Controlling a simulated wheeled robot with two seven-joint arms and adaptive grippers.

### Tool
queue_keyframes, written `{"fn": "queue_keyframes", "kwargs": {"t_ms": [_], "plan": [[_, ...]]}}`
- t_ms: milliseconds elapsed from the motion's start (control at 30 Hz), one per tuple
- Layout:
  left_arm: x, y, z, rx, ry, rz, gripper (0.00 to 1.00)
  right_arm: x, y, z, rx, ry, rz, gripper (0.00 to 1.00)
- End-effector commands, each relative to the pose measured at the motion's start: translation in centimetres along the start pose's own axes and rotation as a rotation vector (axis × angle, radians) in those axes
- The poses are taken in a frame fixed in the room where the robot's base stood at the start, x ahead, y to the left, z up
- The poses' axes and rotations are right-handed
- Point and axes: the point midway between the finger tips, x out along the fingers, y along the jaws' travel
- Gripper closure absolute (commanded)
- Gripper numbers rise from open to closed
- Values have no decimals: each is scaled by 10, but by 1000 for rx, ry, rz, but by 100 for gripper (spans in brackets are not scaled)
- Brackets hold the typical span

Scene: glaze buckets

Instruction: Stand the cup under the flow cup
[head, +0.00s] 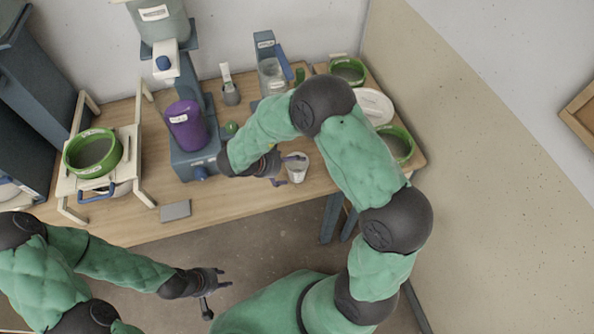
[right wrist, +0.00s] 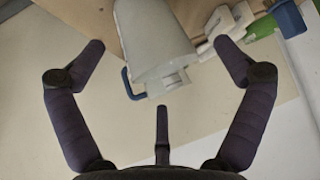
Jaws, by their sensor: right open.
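A pale, tapered cup (head: 297,167) stands near the table's front edge in the head view. My right gripper (head: 282,170) is open, with its fingertips close beside the cup. In the right wrist view, a pale tapered vessel (right wrist: 155,42), seemingly this cup, lies ahead between the spread fingers (right wrist: 165,60); contact cannot be told. A blue stand (head: 264,42) with a clear vessel (head: 272,76), perhaps the flow cup, is at the back of the table; my right arm partly covers its lower part. My left gripper (head: 218,284) looks open and empty, in front of the table.
A purple bucket (head: 186,126) sits on a blue machine left of the right gripper. A green-rimmed sieve (head: 93,153) rests on a wooden frame at left. Green-rimmed containers (head: 397,143) and a white lid (head: 374,106) are at right. A grey plate (head: 175,211) lies at the front.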

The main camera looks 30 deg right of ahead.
Motion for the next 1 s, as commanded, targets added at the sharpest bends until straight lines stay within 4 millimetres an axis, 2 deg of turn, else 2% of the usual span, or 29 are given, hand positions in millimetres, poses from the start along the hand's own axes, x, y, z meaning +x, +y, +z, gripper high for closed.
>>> {"fn": "queue_keyframes", "kwargs": {"t_ms": [33,200,467,533,633,667,767,800,1000], "plan": [[7,-2,0,0,0,0,60,11,2,2,1,0,3,1],[17,-6,0,0,0,0,60,33,4,1,0,0,3,1],[16,-6,0,0,0,0,60,37,3,0,0,-1,1,1],[16,-6,0,0,0,0,60,37,3,0,0,-1,1,15],[16,-6,0,0,0,0,60,37,3,0,-1,0,1,43],[16,-6,0,0,0,0,60,37,3,0,-1,-1,1,47],[16,-6,0,0,0,0,60,37,4,0,-1,-1,1,47],[16,-6,0,0,0,0,60,37,4,0,-1,-1,1,52],[16,-6,0,0,0,0,60,37,4,0,-2,-2,2,52]]}}
